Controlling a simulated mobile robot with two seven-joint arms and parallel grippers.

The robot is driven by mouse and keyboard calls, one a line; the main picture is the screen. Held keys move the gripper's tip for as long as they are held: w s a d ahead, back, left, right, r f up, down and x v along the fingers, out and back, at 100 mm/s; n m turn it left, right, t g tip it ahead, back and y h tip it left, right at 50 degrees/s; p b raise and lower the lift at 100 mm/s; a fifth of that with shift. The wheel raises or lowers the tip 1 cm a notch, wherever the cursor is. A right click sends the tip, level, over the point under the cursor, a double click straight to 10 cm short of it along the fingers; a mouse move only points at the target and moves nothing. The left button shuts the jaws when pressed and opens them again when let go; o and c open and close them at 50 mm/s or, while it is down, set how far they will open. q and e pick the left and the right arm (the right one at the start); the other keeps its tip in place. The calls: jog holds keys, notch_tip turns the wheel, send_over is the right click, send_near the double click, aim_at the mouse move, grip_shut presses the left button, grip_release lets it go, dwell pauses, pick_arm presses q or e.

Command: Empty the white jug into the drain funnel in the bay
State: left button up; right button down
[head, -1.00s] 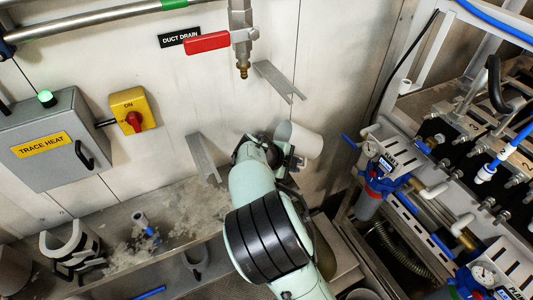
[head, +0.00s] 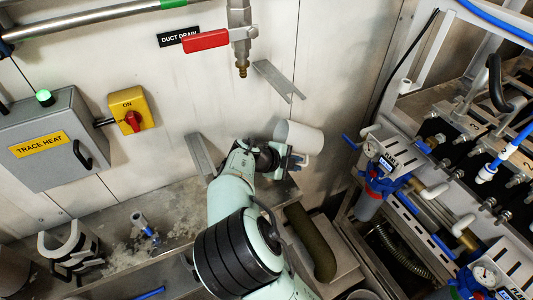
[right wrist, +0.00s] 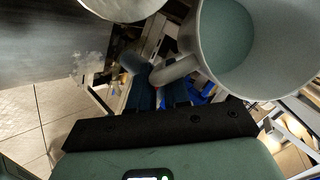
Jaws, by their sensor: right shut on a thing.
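The white jug (head: 300,138) is tilted well over in the head view, in front of the wall panel, right of the bracket under the brass-tipped valve. My right gripper (head: 291,160) is shut on its handle. In the right wrist view the jug (right wrist: 207,50) is at upper right, and I look into its mouth at a smooth grey-green inside; I cannot tell how much liquid it holds. The right fingers (right wrist: 160,95) are at its handle. A pale round rim (right wrist: 122,8) is cut off at the top; I cannot tell whether it is the drain funnel. My left gripper is out of view.
The red-handled duct drain valve (head: 207,42) hangs above, with an angled metal bracket (head: 277,80) below it. The trace heat box (head: 45,140) is left. A frame with filters and gauges (head: 385,165) stands close on the right. A dark thick hose (head: 312,243) lies below the jug.

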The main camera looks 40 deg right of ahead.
jog(key=shift+s+r, duration=0.1)
jog(key=shift+s, duration=0.05)
jog(key=shift+r+h, duration=0.1)
jog(key=shift+h, duration=0.2)
jog(key=shift+r+g+h+b, duration=0.1)
jog(key=shift+g+h+b, duration=0.2)
jog(key=shift+b, duration=0.1)
